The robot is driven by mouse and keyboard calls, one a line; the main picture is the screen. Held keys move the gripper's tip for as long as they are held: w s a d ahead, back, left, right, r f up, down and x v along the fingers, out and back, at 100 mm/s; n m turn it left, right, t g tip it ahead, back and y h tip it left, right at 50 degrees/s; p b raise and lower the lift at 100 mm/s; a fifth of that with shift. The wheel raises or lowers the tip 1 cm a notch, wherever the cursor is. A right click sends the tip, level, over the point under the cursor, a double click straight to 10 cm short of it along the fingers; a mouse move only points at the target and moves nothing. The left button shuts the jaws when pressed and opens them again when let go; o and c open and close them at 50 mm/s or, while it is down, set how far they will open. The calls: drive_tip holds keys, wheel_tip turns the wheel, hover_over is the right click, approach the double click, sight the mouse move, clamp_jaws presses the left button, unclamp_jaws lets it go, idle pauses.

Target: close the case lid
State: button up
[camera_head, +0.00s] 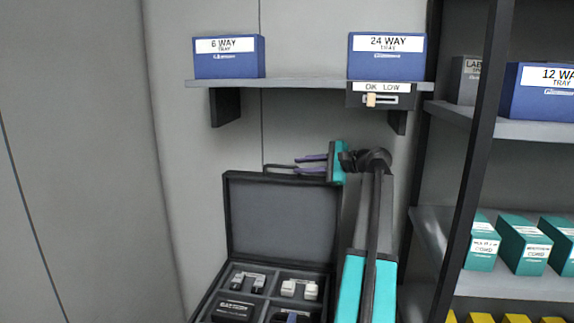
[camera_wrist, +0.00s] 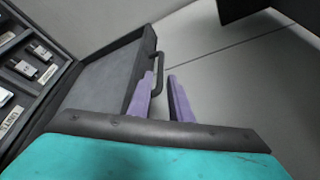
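The black case (camera_head: 209,297) stands with its lid (camera_head: 283,220) raised upright, the grey inner face toward me. In the wrist view the lid (camera_wrist: 105,83) rises to the left of my fingers. A dark loop handle (camera_wrist: 160,68) sticks out from the lid's edge. My gripper (camera_head: 297,164) is at the lid's top right, its two purple fingers apart and pointing left. In the wrist view my gripper (camera_wrist: 160,76) has its fingertips close to the handle, which shows between them. I cannot tell whether either finger touches the lid or handle.
The case's compartments hold several small tools and devices. Above is a wall shelf (camera_head: 300,83) with a 6 WAY box (camera_head: 229,65), a 24 WAY box (camera_head: 387,68) and a small slider panel (camera_head: 385,99) under it. A rack (camera_head: 478,160) with boxes stands at the right.

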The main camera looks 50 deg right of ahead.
sight(286, 166)
drive_tip(key=shift+p+x, duration=0.85)
drive_tip(key=shift+x, duration=2.3)
clamp_jaws()
drive_tip(key=shift+a, duration=0.2)
